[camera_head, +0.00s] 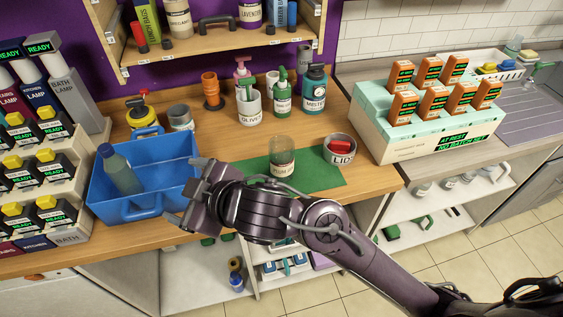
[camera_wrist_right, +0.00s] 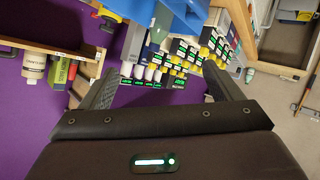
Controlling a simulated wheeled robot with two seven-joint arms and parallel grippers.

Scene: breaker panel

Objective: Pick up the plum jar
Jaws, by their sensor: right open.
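The plum jar (camera_head: 282,158) is a clear glass jar with a pale label. It stands upright on the green mat (camera_head: 318,173) on the wooden counter, in the head view. My right gripper (camera_head: 188,195) is open and empty. It is left of the jar, at the right front side of the blue tote, and its arm comes in from the lower right. In the right wrist view its fingers (camera_wrist_right: 158,75) are spread apart with nothing held between them. The jar cannot be made out in that view. My left gripper is not in view.
The blue tote (camera_head: 97,193) holds a grey-green bottle (camera_head: 119,170). Several bottles and a white crock (camera_head: 249,107) stand behind. Racks of boxes (camera_head: 48,190) stand at the left, and a mint box (camera_head: 430,140) at right.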

